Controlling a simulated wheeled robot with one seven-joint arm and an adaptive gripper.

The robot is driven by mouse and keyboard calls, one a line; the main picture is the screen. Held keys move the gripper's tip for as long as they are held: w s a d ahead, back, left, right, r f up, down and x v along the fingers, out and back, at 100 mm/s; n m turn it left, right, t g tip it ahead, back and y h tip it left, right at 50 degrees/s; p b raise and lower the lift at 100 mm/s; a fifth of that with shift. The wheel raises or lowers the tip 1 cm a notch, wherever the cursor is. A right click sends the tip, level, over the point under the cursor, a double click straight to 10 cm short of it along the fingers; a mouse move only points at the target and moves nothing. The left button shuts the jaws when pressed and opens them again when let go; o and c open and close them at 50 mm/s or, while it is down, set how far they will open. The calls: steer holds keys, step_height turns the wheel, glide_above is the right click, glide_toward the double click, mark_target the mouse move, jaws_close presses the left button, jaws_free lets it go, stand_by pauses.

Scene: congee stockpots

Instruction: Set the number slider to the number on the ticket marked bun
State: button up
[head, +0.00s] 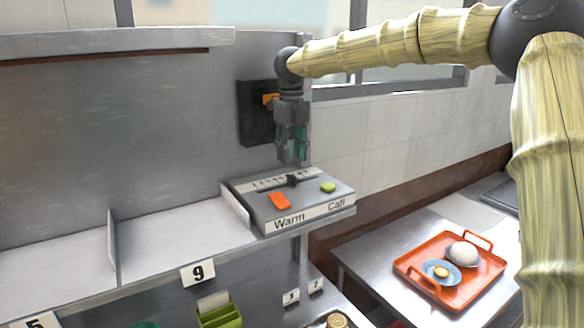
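The control box (318,205) sits at the right end of the metal shelf, with "Warm" and "Call" on its front face. A white number scale (268,184) runs along its back. The dark slider knob (292,180) stands near the middle of the scale; its exact number is too small to read. My gripper (291,160) points down just above and behind the knob, apparently apart from it. Its finger gap is too unclear to judge. I cannot make out any ticket marked bun in this view.
An orange button (279,201) and a green button (328,187) sit on the box. A dark wall unit (256,115) is behind my gripper. Number cards, including a 9 (198,273), hang below the shelf. An orange tray (412,273) with food stands on the right counter.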

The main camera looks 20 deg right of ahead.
mark_target(292, 175)
steer(key=shift+r, duration=2.7)
